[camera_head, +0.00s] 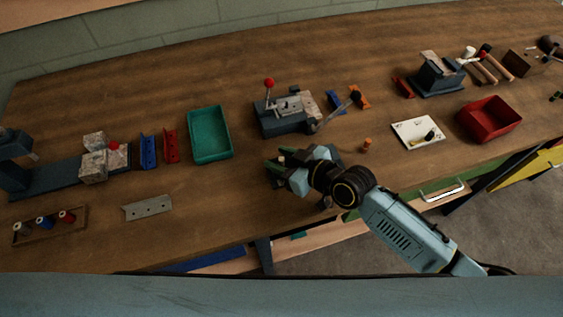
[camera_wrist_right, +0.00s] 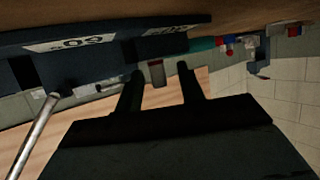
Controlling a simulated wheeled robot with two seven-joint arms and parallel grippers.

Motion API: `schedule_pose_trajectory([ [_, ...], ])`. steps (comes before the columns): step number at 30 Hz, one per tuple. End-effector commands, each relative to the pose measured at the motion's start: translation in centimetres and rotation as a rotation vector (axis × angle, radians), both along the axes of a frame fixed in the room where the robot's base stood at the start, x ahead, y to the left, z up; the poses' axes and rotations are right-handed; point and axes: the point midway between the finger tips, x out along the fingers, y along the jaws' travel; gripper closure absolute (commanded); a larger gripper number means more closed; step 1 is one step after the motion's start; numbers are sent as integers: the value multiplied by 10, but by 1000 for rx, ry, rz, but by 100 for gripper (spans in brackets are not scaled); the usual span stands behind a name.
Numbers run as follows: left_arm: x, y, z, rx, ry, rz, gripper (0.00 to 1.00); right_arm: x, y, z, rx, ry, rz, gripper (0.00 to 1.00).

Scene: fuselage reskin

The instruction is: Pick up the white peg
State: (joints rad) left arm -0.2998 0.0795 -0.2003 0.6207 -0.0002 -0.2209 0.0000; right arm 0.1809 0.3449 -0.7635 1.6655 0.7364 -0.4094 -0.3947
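The white peg (camera_head: 18,228) stands in a small wooden rack (camera_head: 50,228) at the lower left of the table in the head view, in a row with a blue peg (camera_head: 43,222) and a red peg (camera_head: 67,215). My right gripper (camera_head: 272,168) is over the middle of the table, far to the right of the rack. In the right wrist view its two fingers (camera_wrist_right: 160,75) are spread apart, with nothing visibly held between them. I cannot make out the white peg in that view. My left gripper is not in view.
A grey angled plate (camera_head: 147,207) lies right of the rack. Behind are a teal tray (camera_head: 209,134), blue and red brackets (camera_head: 159,149), and a grey clamp fixture (camera_head: 285,113) with a red knob. A red bin (camera_head: 490,119) is at right. Table between plate and gripper is clear.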

Motion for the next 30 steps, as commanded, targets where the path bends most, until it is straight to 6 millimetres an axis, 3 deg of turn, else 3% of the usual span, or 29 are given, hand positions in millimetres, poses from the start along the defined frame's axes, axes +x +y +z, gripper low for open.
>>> schedule_pose_trajectory([
  [2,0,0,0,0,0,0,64,0,0,0,0,0,0,63],
  [11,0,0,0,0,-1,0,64,0,0,0,0,0,0,100],
  [20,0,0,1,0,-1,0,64,0,0,3,0,-1,0,100],
  [23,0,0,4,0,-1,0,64,0,0,15,3,-3,0,100],
  [30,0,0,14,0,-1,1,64,0,0,63,2,-5,2,100],
])
